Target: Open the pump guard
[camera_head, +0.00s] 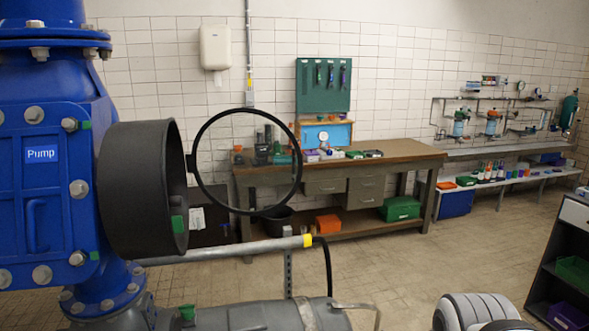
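The blue pump (45,190) with a "Pump" label stands at the left. A short black drum (135,190) sticks out from its right side, its open end facing right. A thin black ring (204,131), see-through in the middle, joins the drum's rim at a small hinge-like block (190,163). The ring stands out to the right of the drum, clear of its opening, and looks like the guard swung open. Green bits show at the drum's lower edge. My gripper is not in view, and nothing is seen touching the ring.
A grey pipe with a yellow end (307,241) and a grey cylindrical body (250,316) lie below the ring. A wooden workbench (400,150) stands behind it. A dark shelf (547,285) is at the right. A pale rounded part, perhaps mine, shows at the bottom right. Open floor lies between.

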